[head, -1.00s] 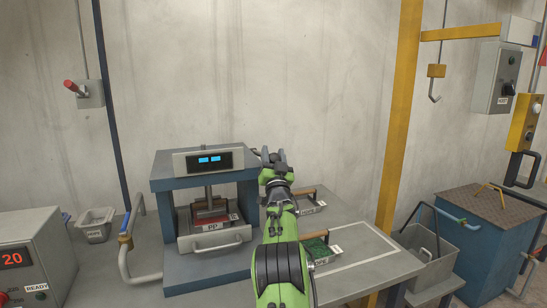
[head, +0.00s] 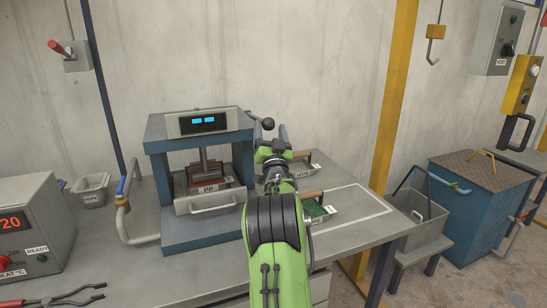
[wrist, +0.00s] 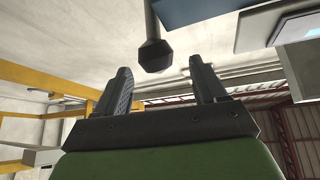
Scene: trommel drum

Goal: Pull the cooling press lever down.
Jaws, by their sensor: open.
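The cooling press (head: 157,160) is a blue frame with a grey head and a lit display (head: 203,122). Its lever (head: 268,123) reaches out from the right side of the head and ends in a dark knob. In the wrist view the knob (wrist: 154,55) hangs just beyond my fingertips, between their lines. My gripper (head: 270,137) is open and empty, fingers pointing up, close to the knob. The two fingers also show apart in the wrist view (wrist: 160,82). Whether a finger touches the knob I cannot tell. Part of the lever is hard to make out.
A tray labelled PP (head: 208,202) sits inside the press. Two small handled trays, one with green bits (head: 316,212), lie right of my arm. A heater box (head: 35,225) stands at left.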

